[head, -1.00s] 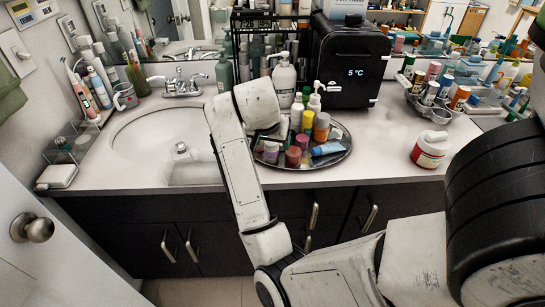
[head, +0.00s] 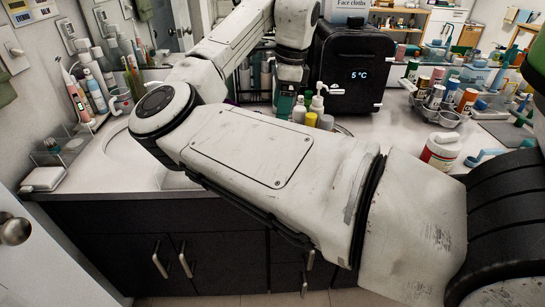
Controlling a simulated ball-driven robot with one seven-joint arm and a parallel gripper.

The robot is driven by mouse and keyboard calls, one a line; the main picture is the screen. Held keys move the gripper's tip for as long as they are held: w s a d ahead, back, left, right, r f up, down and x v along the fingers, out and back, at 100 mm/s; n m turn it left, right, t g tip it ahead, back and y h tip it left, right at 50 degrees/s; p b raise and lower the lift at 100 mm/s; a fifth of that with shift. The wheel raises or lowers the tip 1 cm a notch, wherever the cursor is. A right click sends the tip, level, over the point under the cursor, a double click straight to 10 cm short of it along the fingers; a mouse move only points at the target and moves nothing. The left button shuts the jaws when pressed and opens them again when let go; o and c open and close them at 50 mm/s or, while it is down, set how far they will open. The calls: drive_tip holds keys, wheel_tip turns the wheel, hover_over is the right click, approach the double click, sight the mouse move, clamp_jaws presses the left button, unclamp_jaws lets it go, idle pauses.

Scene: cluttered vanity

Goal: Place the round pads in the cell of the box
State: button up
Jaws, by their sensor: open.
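I cannot pick out the round pads in the head view. A small clear divided box (head: 56,153) stands at the left end of the counter and may be the box with the cell; its contents are too small to read. My gripper (head: 288,88) points down at the back of the counter, just left of the black cooler, far to the right of that box. It is open; its fingertips are hard to make out among bottles and a teal shape below it. My arm hides most of the sink and the round tray.
The black cooler (head: 353,72) reads 5 °C. A white and red jar (head: 440,151) and a bowl of bottles (head: 437,113) stand at the right. A white flat case (head: 43,179) lies front left.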

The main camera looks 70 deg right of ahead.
drive_tip(key=f, duration=0.4)
drive_tip(key=shift+w+a+f+b, duration=0.15)
drive_tip(key=shift+w+f+b, duration=0.15)
drive_tip(key=shift+f+b, duration=0.1)
drive_tip(key=shift+w+f+b, duration=0.1)
drive_tip(key=shift+w+f, duration=0.1)
drive_tip(key=shift+f, duration=0.75)
drive_tip(key=shift+w+f+b, duration=0.1)
drive_tip(key=shift+w+f, duration=0.1)
drive_tip(key=shift+f, duration=0.7)
drive_tip(key=shift+w+f+b, duration=0.1)
drive_tip(key=shift+w+f, duration=0.1)
drive_tip(key=shift+f, duration=0.75)
drive_tip(key=shift+c, duration=0.2)
clamp_jaws()
